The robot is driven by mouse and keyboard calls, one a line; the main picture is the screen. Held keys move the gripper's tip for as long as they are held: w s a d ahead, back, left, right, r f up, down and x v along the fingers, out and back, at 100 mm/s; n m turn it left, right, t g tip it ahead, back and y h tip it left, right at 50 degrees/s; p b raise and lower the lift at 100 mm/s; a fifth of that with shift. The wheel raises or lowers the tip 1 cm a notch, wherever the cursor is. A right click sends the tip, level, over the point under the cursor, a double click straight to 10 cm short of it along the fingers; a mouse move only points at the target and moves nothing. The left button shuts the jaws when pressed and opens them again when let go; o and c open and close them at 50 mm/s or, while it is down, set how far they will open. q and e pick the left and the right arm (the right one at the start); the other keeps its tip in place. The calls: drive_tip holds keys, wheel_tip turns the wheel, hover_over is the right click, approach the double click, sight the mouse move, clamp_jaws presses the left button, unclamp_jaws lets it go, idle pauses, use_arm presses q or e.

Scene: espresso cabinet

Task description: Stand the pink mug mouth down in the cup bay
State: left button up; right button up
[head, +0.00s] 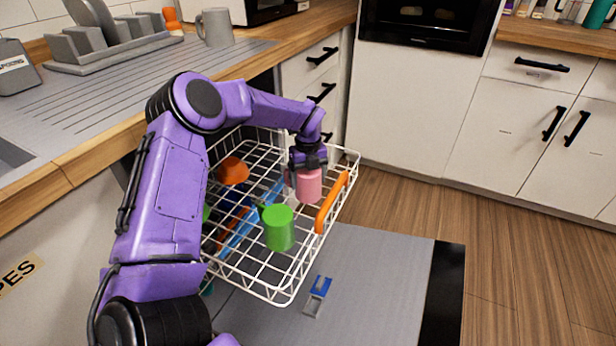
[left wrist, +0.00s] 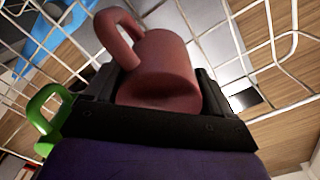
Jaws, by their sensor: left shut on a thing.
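My left gripper (head: 308,164) points down over the right part of the white wire rack (head: 342,157). It is shut on the pink mug (head: 308,187), which also shows between the jaws in the left wrist view (left wrist: 165,65). The mug's handle (left wrist: 115,35) sticks out to the upper left there. The mug is roughly upright in the head view; I cannot tell if it touches the wires. A green mug (head: 279,230) stands in front of it in the same strip, between a blue divider (head: 240,233) and the orange rack handle (head: 332,203). My right gripper is out of view.
An orange item (head: 232,170) sits in the rack's left part, with other items partly hidden by my arm. The grey open door (head: 385,275) lies below the rack. The wooden counter (head: 265,62) runs behind, with a grey mug (head: 216,27) and dish rack (head: 100,45).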

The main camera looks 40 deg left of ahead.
use_arm(q)
drive_tip(key=o, duration=1.1)
wheel_tip(320, 180, up, 11)
drive_tip(key=shift+f+p, duration=0.15)
drive_tip(key=shift+p, duration=0.9)
